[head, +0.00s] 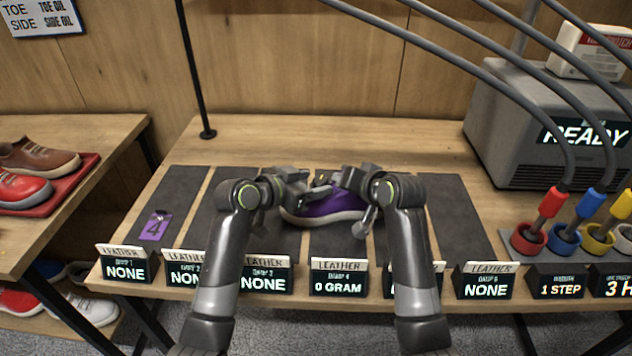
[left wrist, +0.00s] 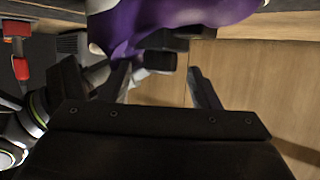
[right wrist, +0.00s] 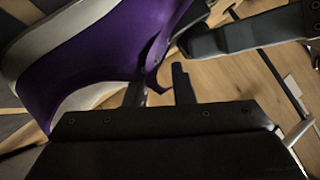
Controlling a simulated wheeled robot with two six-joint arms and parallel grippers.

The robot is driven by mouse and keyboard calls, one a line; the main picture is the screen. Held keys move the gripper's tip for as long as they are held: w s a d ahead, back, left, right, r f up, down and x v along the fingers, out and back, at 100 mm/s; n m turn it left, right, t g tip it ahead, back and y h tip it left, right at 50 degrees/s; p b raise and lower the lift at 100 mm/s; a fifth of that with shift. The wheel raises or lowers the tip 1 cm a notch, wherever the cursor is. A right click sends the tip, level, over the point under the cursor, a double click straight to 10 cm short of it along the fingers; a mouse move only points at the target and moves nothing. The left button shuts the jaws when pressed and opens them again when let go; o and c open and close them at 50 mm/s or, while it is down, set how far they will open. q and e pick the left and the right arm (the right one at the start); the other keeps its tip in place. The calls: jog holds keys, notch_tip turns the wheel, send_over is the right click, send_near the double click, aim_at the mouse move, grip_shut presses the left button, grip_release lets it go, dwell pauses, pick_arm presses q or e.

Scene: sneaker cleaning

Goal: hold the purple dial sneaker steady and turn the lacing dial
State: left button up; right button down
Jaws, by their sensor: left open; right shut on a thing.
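The purple sneaker (head: 322,208), with a pale sole, rests on the dark mats in the middle of the table, partly covered by my arms. Its purple upper also shows in the left wrist view (left wrist: 170,25) and the right wrist view (right wrist: 90,60). My right gripper (right wrist: 159,88) is shut on the upper edge of the sneaker; the exact contact is dark. My left gripper (left wrist: 160,88) is open beside the sneaker, its fingers apart and empty. Both grippers are close together above the shoe in the head view. I cannot make out the lacing dial clearly.
Dark mats (head: 455,215) lie in a row with label signs (head: 338,277) along the front edge. A purple card marked 4 (head: 156,226) lies at left. A grey machine (head: 510,110) and colored nozzles in cups stand at right. The table behind the mats is mostly clear.

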pick_arm(q)
jog(key=shift+x, duration=0.95)
jog(key=c, duration=1)
jog(key=shift+w+a+f+m+g+h, duration=0.1)
jog(key=shift+m+g+h, duration=0.45)
jog(key=shift+m+g, duration=0.2)
jog(key=shift+w+a+m+g+h, duration=0.1)
jog(key=shift+m+g+h, duration=0.5)
jog(key=shift+m, duration=0.25)
jog(key=o, duration=1)
jog(key=shift+d, duration=0.1)
jog(key=shift+s, duration=0.1)
